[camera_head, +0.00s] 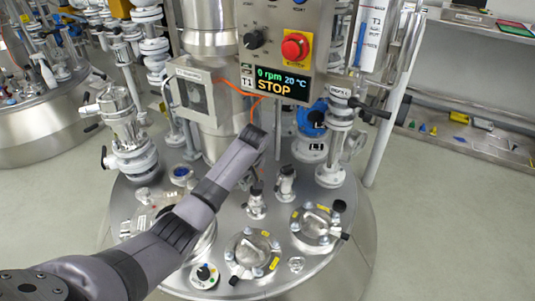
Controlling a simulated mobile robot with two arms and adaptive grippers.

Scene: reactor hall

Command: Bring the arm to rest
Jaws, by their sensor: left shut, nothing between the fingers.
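My left arm (188,215) reaches in from the lower left, stretched out over the lid of a steel reactor (345,262). At its far end my left gripper (254,135) is small and dark, shut and empty, in front of the steel column and below the control box. Its fingers are hard to make out, and I cannot tell whether it touches anything. My right gripper is not in view. The control box (285,38) has a red button (295,46), a black knob (254,39) and a display (278,84) reading 0 rpm, 20 °C and STOP.
Round hatches (315,226), valves and a blue-collared fitting (312,122) crowd the lid around the arm. A grey box (191,92) with an orange cable stands beside the column. Another vessel (45,125) is at the left. A bench (470,135) is at the right, with clear floor before it.

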